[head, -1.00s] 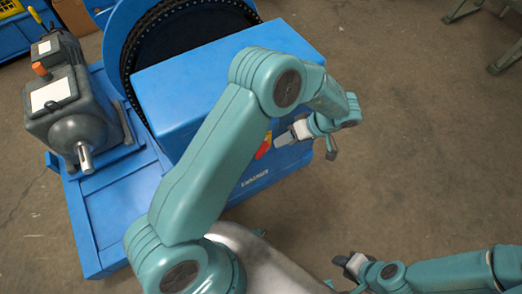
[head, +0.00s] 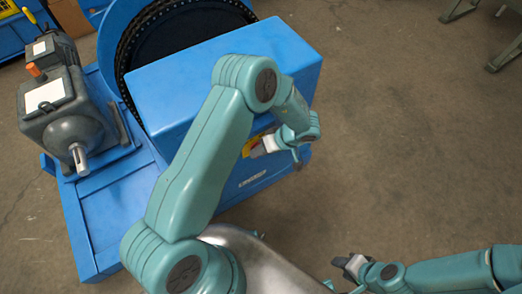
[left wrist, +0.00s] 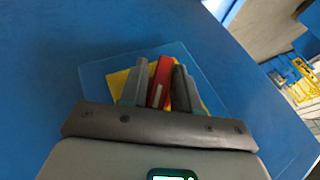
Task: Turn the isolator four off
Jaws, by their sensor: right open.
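The isolator is a red handle (left wrist: 160,82) on a yellow plate (left wrist: 118,82) on the side of the blue housing. In the head view the yellow plate (head: 248,149) shows partly behind my left arm. My left gripper (left wrist: 161,85) has one grey finger on each side of the red handle, close against it, and appears shut on it. In the head view my left gripper (head: 275,146) is at the housing's side. No number is legible on the isolator. My right gripper (head: 347,265) is open and empty, low at the right, away from the machine.
The blue housing (head: 220,65) stands beside a large dark wheel (head: 180,35) with a chain. A grey motor (head: 65,115) with a bare shaft sits on the blue base at the left.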

